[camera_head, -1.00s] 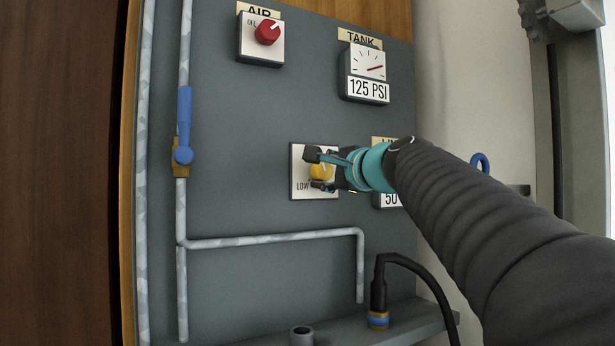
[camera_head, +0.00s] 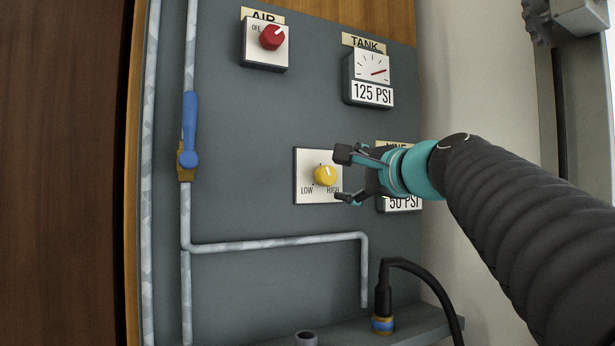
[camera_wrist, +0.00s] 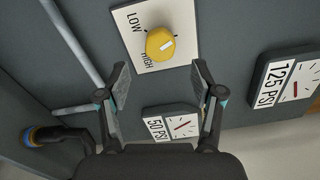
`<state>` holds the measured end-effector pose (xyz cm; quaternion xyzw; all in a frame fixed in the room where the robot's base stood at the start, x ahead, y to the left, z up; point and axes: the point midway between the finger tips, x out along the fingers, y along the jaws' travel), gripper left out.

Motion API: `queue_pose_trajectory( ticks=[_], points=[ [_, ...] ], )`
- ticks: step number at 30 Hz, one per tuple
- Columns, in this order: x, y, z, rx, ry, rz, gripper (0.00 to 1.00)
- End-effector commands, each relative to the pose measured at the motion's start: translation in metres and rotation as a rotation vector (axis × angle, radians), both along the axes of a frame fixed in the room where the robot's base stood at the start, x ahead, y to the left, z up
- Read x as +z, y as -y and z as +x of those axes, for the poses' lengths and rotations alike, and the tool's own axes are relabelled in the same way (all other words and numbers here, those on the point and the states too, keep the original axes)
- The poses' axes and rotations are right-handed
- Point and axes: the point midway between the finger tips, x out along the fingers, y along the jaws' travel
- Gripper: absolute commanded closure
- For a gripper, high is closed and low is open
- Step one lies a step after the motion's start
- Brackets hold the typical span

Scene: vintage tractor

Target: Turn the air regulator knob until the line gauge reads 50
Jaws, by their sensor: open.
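The yellow regulator knob (camera_head: 325,175) sits on a white plate (camera_head: 312,195) marked LOW and HIGH. In the wrist view the knob (camera_wrist: 160,44) has a white pointer mark and lies just beyond the fingertips. My gripper (camera_head: 343,173) is open and empty, to the right of the knob and clear of it; the wrist view shows its two fingers (camera_wrist: 160,80) apart. The line gauge (camera_head: 402,204) is partly covered by my gripper in the head view and reads 50 PSI. The wrist view shows the gauge (camera_wrist: 170,123) also reading 50 PSI.
The tank gauge (camera_head: 370,80) above reads 125 PSI. A red AIR knob (camera_head: 272,38) is at the upper left. A blue-handled valve (camera_head: 189,130) and pipes (camera_head: 280,240) run along the left. A black hose (camera_head: 420,272) stands on a ledge below.

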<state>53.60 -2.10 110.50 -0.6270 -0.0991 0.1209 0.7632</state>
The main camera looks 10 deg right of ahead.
Motion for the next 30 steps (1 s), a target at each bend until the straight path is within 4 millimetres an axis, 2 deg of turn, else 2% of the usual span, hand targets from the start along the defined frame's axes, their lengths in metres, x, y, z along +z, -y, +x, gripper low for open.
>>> queue_pose_trajectory(
  ticks=[3, 10, 30],
  points=[
    [0.0, 0.008, -0.023, -0.004, 0.001, 0.0, 0.33],
    [0.0, 0.015, -0.044, -0.002, 0.001, 0.0, 0.33],
    [0.0, 0.015, -0.048, 0.001, 0.007, -0.02, 0.33]
  ],
)
